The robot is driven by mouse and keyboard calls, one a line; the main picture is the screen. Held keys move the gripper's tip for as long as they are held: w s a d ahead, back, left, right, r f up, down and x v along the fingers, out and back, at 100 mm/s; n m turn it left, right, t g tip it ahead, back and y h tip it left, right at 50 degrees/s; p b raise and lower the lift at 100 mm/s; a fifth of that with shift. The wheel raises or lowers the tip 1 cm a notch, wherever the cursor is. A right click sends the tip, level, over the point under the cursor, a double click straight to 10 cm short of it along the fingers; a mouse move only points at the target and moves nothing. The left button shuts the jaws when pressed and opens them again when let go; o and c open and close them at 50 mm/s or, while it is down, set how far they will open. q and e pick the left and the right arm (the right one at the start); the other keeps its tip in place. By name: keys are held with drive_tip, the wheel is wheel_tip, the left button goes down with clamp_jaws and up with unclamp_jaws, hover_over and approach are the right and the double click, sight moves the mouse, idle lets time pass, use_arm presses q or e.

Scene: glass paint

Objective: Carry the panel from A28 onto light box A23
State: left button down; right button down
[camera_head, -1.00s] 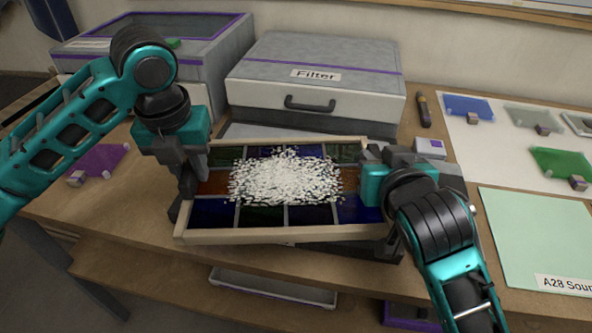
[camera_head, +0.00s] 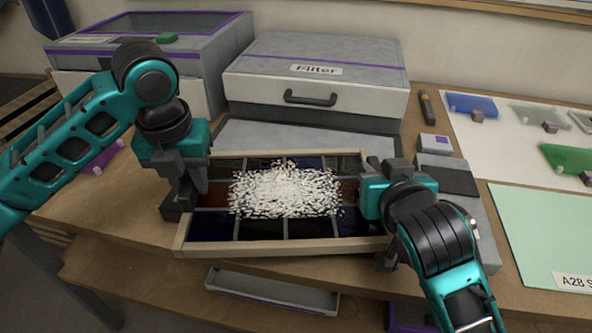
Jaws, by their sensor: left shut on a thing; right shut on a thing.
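The wooden-framed panel (camera_head: 262,246) of dark coloured panes lies across the front middle, close to level. A heap of white flakes (camera_head: 287,192) covers its centre. My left gripper (camera_head: 190,192) is shut on the frame's left end, and my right gripper (camera_head: 380,215) is shut on its right end. The mint-green mat (camera_head: 545,235) with a partly cut-off A28 label (camera_head: 575,282) is bare at the right. A flat grey unit (camera_head: 310,138) shows behind the panel; no A23 label is visible, and I cannot tell whether the panel touches it.
A grey case labelled Filter (camera_head: 318,85) stands behind. An open purple-trimmed box (camera_head: 200,50) is at the back left. A small white box (camera_head: 436,144) and a dark-handled tool (camera_head: 427,107) lie right of the case. Coloured glass pieces (camera_head: 472,105) lie at the far right. A tray (camera_head: 272,292) sits below.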

use_arm(q)
drive_tip(key=c, duration=1.4)
unclamp_jaws()
drive_tip(key=shift+f, duration=0.25)
use_arm(e)
drive_tip(key=c, duration=1.4)
unclamp_jaws()
drive_tip(key=shift+f, duration=0.3)
use_arm(q)
drive_tip(key=shift+o, duration=0.8)
drive_tip(key=shift+r, duration=0.1)
use_arm(e)
drive_tip(key=shift+o, duration=0.8)
drive_tip(key=shift+r, duration=0.15)
use_arm(q)
drive_tip(key=o, duration=0.3)
use_arm(e)
drive_tip(key=o, duration=0.3)
use_arm(q)
drive_tip(key=r, duration=0.4)
drive_tip(key=s+r, duration=0.1)
drive_tip(key=r, duration=0.3)
drive_tip(key=s+r, duration=0.1)
drive_tip(key=r, duration=0.3)
use_arm(e)
wheel_tip(320, 180, up, 10)
use_arm(q)
drive_tip(key=shift+f, duration=0.1)
use_arm(e)
drive_tip(key=shift+s, duration=0.15)
